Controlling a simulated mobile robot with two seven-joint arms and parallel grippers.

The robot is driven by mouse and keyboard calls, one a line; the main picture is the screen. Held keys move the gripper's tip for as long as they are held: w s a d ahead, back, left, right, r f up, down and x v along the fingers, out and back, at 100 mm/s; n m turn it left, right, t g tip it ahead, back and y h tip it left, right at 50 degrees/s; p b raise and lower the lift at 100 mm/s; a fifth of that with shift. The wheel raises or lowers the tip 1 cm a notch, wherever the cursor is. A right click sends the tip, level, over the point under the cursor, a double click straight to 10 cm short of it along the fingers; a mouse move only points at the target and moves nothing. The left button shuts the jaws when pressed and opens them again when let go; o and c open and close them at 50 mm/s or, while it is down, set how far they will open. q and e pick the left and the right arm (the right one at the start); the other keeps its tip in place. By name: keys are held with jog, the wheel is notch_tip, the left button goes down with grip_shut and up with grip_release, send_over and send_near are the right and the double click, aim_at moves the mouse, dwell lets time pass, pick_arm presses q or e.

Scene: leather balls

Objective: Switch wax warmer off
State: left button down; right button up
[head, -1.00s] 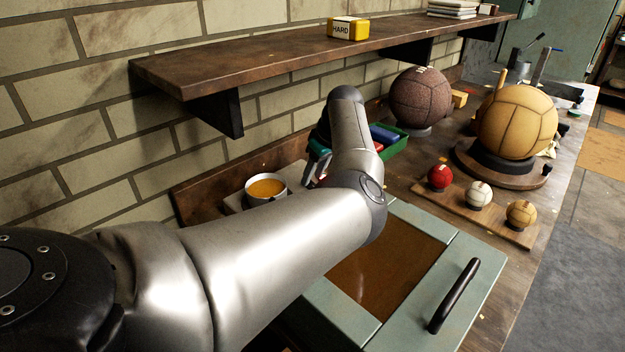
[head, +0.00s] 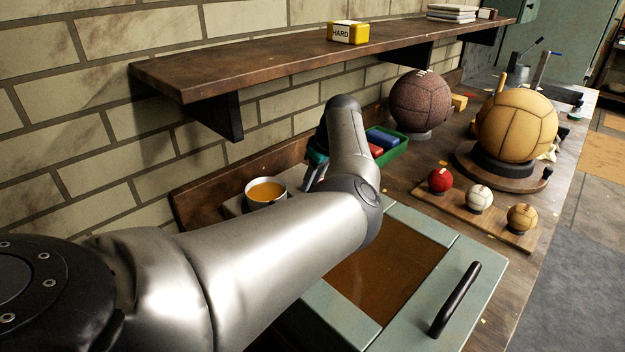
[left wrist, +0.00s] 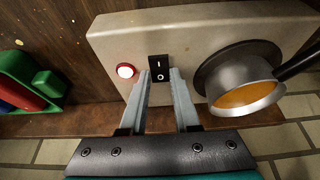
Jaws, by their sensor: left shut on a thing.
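The wax warmer is a cream box (left wrist: 200,28) with a round metal pot (left wrist: 245,88) of orange wax, on the bench by the wall. In the head view its pot (head: 265,191) shows left of my arm. A black rocker switch (left wrist: 159,66) marked I and O is on its face, beside a red-rimmed round lamp (left wrist: 126,71) that looks bright. My left gripper (left wrist: 161,76) has a fingertip at each side of the switch and is shut on it. I cannot tell which side of the rocker is pressed. In the head view my arm hides the fingertips. My right gripper is not in view.
A green tray (head: 400,147) with red and blue blocks stands close beside the gripper. A wooden shelf (head: 290,60) overhangs the bench along the wall. Large balls and a board (head: 455,215) of small balls are at the right. A pale green framed lid (head: 460,265) with a black handle lies in front.

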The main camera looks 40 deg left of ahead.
pick_arm(q)
jog(key=shift+a+r+h+p, duration=0.2)
jog(key=shift+a+h+p, duration=0.05)
jog(key=shift+h+p, duration=0.3)
jog(key=shift+w+a+f+h, duration=0.1)
jog(key=shift+f+h, duration=0.05)
jog(key=shift+h, duration=0.3)
jog(key=shift+h+b, duration=0.4)
jog(key=shift+b, duration=0.15)
jog(key=c, duration=0.9)
grip_release()
